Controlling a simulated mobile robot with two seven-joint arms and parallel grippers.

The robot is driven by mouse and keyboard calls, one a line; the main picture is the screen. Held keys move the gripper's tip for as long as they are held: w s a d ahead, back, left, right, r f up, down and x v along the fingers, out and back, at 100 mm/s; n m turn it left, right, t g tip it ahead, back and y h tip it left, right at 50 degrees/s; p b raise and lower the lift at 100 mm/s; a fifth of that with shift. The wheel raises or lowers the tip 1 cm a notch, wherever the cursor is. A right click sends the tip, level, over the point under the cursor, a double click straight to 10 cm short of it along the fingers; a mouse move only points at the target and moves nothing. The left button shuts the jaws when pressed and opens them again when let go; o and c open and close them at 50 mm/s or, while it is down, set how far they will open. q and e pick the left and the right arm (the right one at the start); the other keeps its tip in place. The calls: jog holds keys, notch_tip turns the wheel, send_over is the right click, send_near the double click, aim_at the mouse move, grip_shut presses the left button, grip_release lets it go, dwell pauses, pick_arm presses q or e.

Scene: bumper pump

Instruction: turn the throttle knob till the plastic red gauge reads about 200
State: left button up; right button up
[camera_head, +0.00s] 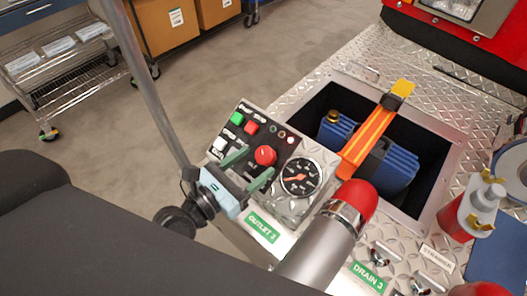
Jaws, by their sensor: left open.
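A round red knob (265,156), which looks like the throttle knob, stands on a black control panel (243,124). Just right of it is a round gauge (301,177) with a black face, pale rim and reddish needle. The needle points roughly left, but the numbers are too small to read. My left gripper (257,162) comes in from the lower left with its two green fingers apart. The fingertips are close to the knob, one on either side of its lower left part; I cannot tell whether they touch it. My right gripper is not in view.
The panel has green, red and white buttons (219,144). Behind is an open bay with a blue container (372,150) and an orange strap (372,134).

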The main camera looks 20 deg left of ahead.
aim_at(260, 159)
pick_arm(q)
jog(key=shift+x, duration=2.15)
jog(key=c, duration=1)
